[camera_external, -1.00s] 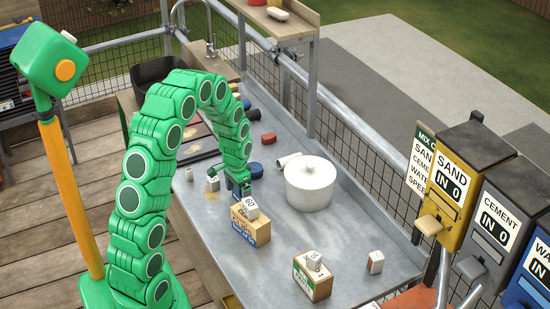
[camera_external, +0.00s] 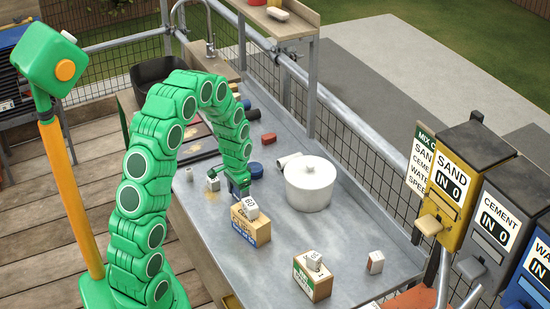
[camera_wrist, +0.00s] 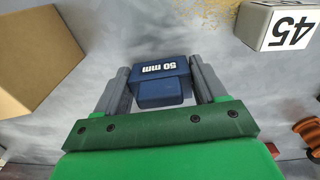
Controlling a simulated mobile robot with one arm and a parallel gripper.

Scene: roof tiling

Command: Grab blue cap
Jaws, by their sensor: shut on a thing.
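My gripper (camera_wrist: 160,80) is shut on a dark blue piece (camera_wrist: 160,68) marked "50 mm" in the wrist view, with one grey finger on each side of it. The piece looks like the blue cap. In the outside view my gripper (camera_external: 241,190) is low over the metal worktop, just behind a cardboard box. The held piece is mostly hidden there. A round dark blue thing (camera_external: 256,170) shows just behind my gripper; I cannot tell whether it is separate from the held piece.
The cardboard box (camera_external: 251,228) stands close in front, also at left in the wrist view (camera_wrist: 35,60). A white block marked 45 (camera_wrist: 280,26) is at upper right there. A white lidded pot (camera_external: 310,184) stands to the right. A second box (camera_external: 312,279) is nearer the front.

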